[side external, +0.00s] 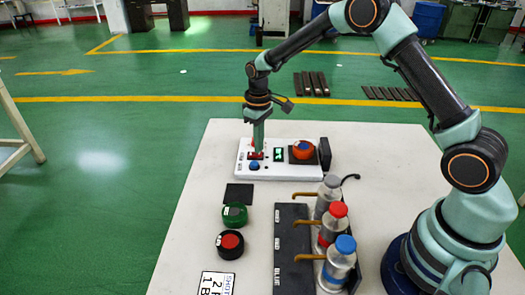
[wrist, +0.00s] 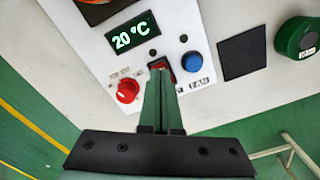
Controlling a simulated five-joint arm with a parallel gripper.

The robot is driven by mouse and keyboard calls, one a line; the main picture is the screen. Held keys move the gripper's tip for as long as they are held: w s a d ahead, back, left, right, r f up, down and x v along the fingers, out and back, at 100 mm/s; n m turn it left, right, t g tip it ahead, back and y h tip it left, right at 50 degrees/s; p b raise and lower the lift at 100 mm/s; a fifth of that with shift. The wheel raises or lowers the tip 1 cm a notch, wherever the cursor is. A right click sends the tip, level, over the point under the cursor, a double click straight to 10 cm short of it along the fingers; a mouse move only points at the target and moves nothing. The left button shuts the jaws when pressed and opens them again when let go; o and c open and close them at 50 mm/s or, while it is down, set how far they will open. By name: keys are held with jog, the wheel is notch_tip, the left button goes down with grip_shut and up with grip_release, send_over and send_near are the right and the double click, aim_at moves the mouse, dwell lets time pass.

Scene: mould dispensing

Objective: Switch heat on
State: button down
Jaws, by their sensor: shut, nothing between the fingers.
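The white heater panel (side external: 285,172) lies flat on the table, and its face also shows in the wrist view (wrist: 178,22). Its display (wrist: 131,33) reads 20 °C in green. A red rocker switch (wrist: 160,65) sits between a red knob (wrist: 127,91) and a blue button (wrist: 193,63). My gripper (side external: 258,150) points straight down at the panel. In the wrist view its shut fingertips (wrist: 161,76) are at the red switch and partly cover it. I cannot tell whether they touch it. Nothing is held.
A black square pad (side external: 239,194), green mould (side external: 234,216) and black-red mould (side external: 230,245) lie at left. A bottle rack (side external: 290,240) holds bottles with grey, red and blue caps. A card (side external: 216,285) lies in front.

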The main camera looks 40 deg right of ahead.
jog(key=shift+f, duration=0.55)
dwell(0.4)
jog(key=shift+r, duration=3.5)
jog(key=s+r+m+t, duration=0.1)
jog(key=s+r+t, duration=0.2)
jog(key=s+r, duration=0.8)
jog(key=s+r+m+t, duration=0.2)
jog(key=s+r, duration=0.1)
jog(key=s, duration=0.7)
jog(key=shift+s+r+t, duration=0.15)
jog(key=shift+r+t, duration=0.15)
